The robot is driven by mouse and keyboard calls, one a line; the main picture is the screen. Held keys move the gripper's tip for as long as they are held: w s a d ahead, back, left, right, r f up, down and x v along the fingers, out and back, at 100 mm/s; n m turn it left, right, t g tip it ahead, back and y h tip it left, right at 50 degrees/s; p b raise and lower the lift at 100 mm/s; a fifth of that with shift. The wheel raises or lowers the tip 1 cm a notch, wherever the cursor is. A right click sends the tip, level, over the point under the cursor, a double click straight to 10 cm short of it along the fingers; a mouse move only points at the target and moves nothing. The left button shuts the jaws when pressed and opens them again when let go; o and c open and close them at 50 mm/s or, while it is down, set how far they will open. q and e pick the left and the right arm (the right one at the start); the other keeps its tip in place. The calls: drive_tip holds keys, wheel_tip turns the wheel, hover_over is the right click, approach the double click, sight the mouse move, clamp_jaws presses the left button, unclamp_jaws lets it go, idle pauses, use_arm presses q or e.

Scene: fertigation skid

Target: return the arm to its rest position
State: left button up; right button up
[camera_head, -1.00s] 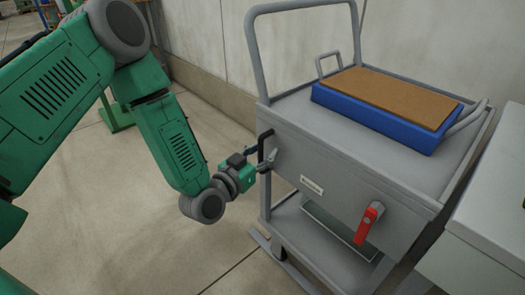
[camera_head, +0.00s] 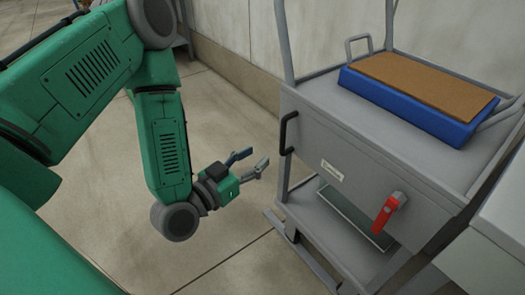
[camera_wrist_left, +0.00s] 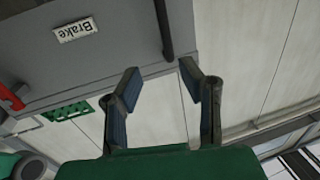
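My left arm (camera_head: 168,140) is green and comes in from the left in the head view. My left gripper (camera_head: 254,162) is open and empty, with a clear gap between its fingers. It is apart from the grey cart (camera_head: 350,145), just left of the cart's black handle (camera_head: 287,132). The left wrist view shows both spread fingers (camera_wrist_left: 167,92) with nothing between them. The black handle also shows there (camera_wrist_left: 163,28), beyond the fingertips. My right gripper is in neither view.
The cart carries a blue tray (camera_head: 400,107) with a brown top. A red lever (camera_head: 388,213) and a label reading "Brake" (camera_wrist_left: 75,27) are on its side panel. A pale wall (camera_head: 240,62) stands behind. The floor (camera_head: 235,235) left of the cart is clear.

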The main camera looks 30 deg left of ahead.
use_arm(q)
drive_tip(key=shift+a, duration=0.15)
idle(0.3)
drive_tip(key=s+d+f+g+p, duration=0.3)
drive_tip(key=s+f+g+p, duration=0.3)
drive_tip(key=f+g, duration=0.15)
drive_tip(key=s+a+f+n+g+y+p, duration=0.1)
drive_tip(key=s+g, duration=0.3)
drive_tip(key=s, duration=0.4)
drive_tip(key=s+a+f+g+y+p, duration=0.1)
drive_tip(key=s+a+g+y+p, duration=0.1)
drive_tip(key=s+g, duration=0.3)
drive_tip(key=s+a+p, duration=0.1)
drive_tip(key=s, duration=0.2)
drive_tip(key=shift+s+a+f+n+p, duration=0.15)
drive_tip(key=shift+s+f+n+p, duration=0.15)
drive_tip(key=shift+f+n+p, duration=0.1)
drive_tip(key=shift+g, duration=0.25)
drive_tip(key=shift+o, duration=0.5)
drive_tip(key=shift+w, duration=0.15)
